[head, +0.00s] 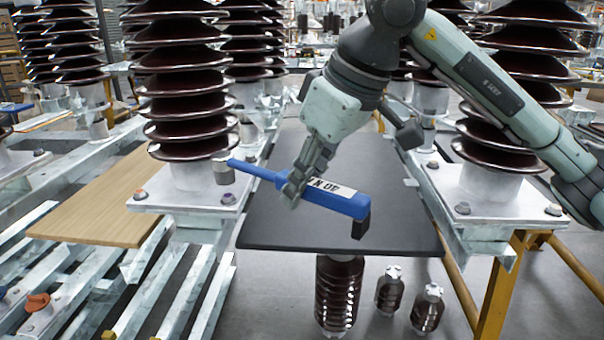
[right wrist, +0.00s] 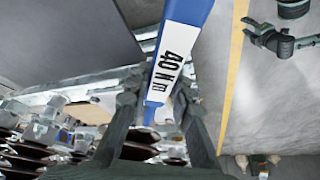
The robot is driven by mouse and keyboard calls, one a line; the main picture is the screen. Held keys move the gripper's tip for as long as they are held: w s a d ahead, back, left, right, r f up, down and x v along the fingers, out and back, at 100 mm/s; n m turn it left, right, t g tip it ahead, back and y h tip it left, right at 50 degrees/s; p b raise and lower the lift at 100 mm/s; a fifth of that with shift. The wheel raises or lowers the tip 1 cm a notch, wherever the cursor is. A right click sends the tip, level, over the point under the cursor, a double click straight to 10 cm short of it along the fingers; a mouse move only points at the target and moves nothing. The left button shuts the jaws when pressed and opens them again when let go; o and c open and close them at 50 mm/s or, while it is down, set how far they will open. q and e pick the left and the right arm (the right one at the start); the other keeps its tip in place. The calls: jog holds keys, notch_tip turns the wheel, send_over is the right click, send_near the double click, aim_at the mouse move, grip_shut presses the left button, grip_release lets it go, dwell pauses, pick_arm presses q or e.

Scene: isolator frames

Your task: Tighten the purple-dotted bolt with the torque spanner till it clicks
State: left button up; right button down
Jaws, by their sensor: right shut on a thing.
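The torque spanner (head: 325,193) is blue, with a white "40 N m" label and a black end. It also shows in the right wrist view (right wrist: 190,12). My right gripper (head: 297,187) is shut around its handle and holds it above the dark mat. The spanner's grey head (head: 223,171) is at the left, over or near a bolt (head: 228,197) on the left insulator's base plate; a gap shows between them in the picture. Another bolt (head: 140,194) sits on the same plate's left corner.
The dark mat (head: 290,225) lies clear below the spanner. The ribbed left insulator (head: 188,95) stands close to the spanner's head; another insulator (head: 500,150) stands at right, behind my arm. A wooden board (head: 95,205) lies left. Small insulators (head: 390,290) stand on the floor.

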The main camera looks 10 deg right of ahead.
jog(key=shift+f, duration=0.7)
pick_arm(q)
jog(key=shift+r, duration=0.45)
pick_arm(e)
jog(key=shift+w, duration=0.1)
pick_arm(q)
jog(key=shift+f+b, duration=0.65)
pick_arm(e)
jog(key=shift+r, duration=0.1)
